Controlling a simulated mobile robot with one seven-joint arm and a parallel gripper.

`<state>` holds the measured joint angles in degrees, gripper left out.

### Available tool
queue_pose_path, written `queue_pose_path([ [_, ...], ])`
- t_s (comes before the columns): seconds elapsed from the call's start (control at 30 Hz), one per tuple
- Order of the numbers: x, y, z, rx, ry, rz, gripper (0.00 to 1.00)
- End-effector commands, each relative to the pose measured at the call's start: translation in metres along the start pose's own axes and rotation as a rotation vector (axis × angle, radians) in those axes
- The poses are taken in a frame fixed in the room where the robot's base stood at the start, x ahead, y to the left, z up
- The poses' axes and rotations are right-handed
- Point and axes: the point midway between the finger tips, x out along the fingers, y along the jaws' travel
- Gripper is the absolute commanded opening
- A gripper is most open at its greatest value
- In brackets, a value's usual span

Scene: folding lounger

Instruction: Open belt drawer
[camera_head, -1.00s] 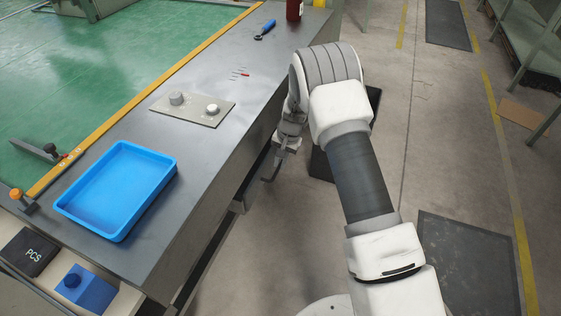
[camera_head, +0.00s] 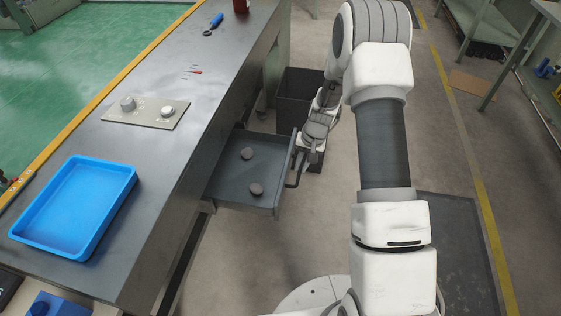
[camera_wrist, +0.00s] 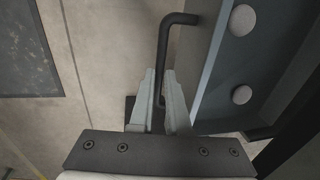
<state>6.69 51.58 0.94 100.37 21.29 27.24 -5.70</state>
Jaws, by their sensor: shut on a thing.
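The belt drawer (camera_head: 225,183) is a grey drawer under the workbench, pulled well out, with two round dark objects (camera_head: 251,171) inside. It also shows at the right in the wrist view (camera_wrist: 210,100). Its dark bar handle (camera_head: 298,172) is on the outer front. In the wrist view the handle (camera_wrist: 165,50) runs down between the two fingers. My gripper (camera_wrist: 161,100) is shut on the handle. In the head view my gripper (camera_head: 303,160) is at the drawer's front, partly hidden by its own wrist.
The workbench (camera_head: 150,160) holds a blue tray (camera_head: 75,207), a plate with two knobs (camera_head: 145,111) and a blue-handled tool (camera_head: 214,23). A dark bin (camera_head: 290,100) stands on the floor behind the drawer. Dark mats and open floor lie to the right.

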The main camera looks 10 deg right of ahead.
Motion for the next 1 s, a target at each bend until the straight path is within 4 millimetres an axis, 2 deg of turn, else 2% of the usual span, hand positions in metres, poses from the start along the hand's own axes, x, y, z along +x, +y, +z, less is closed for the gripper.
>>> queue_pose_path([
  [0.1, -0.004, 0.020, -0.001, 0.004, 0.003, -0.002, 0.00],
  [0.3, -0.007, 0.039, 0.000, 0.000, 0.002, 0.000, 0.00],
  [0.8, -0.009, 0.045, -0.001, -0.001, 0.002, 0.000, 0.00],
  [0.83, -0.009, 0.045, -0.001, -0.001, 0.002, 0.000, 0.18],
  [0.97, -0.009, 0.045, 0.000, 0.000, 0.002, 0.000, 0.42],
  [1.0, -0.009, 0.045, 0.000, 0.000, 0.002, 0.000, 0.45],
])
